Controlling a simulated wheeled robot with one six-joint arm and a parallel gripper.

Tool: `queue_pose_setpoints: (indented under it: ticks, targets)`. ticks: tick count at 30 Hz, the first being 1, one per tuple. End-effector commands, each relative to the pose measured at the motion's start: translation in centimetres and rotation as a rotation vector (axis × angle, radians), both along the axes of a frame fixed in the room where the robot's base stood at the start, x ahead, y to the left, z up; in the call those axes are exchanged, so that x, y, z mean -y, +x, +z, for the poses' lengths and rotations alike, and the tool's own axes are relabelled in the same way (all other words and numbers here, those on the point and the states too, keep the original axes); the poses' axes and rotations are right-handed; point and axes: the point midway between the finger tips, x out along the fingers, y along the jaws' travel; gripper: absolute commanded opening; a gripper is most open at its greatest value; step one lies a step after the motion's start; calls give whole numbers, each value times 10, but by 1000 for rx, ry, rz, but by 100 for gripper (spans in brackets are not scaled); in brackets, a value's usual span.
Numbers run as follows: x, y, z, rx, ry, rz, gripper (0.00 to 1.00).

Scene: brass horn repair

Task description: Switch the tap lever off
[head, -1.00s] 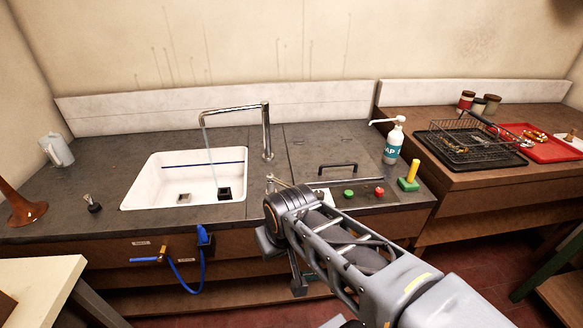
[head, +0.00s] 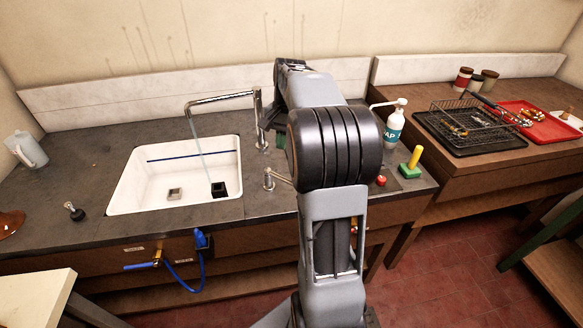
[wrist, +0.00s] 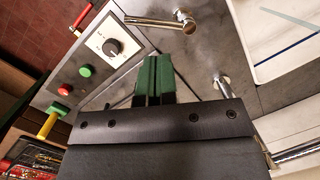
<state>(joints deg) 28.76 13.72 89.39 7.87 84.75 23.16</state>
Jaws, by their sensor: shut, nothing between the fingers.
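The chrome tap (head: 258,115) stands at the sink's right back corner, and a thin water stream (head: 198,138) runs from its spout into the white sink (head: 126,186). A chrome lever on a short post (head: 268,180) is at the counter front, right of the sink, its arm pointing right; it also shows at the top of the wrist view (wrist: 155,22). My gripper (wrist: 153,95) has green fingers, shut and empty, above the counter between lever and tap base (wrist: 222,88), touching neither as far as I can see. In the head view my arm hides most of it.
A dial (wrist: 112,47), a green button (wrist: 85,71) and a red button (head: 381,181) sit right of the lever. A soap bottle (head: 394,132) and a yellow-handled green block (head: 411,164) stand farther right. A blue-handled valve (head: 140,267) and hose are on the cabinet front.

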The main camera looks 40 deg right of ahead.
Motion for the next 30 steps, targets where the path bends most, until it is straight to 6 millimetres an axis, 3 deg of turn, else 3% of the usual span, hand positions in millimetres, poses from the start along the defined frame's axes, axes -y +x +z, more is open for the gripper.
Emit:
queue_pose_setpoints:
  ticks: [1, 3, 6, 10, 16, 27, 30]
  targets:
    - [21, 5, -2, -30, 25, -64, 0]
    - [44, 8, -5, -67, 55, -138, 0]
    - [68, 10, -10, -104, 89, -217, 0]
    - [86, 10, -15, -132, 113, -277, 0]
    - [86, 7, -36, -147, 124, -297, 0]
    - [62, -1, -100, -145, 123, -294, 0]
    - [54, -3, -109, -142, 122, -294, 0]
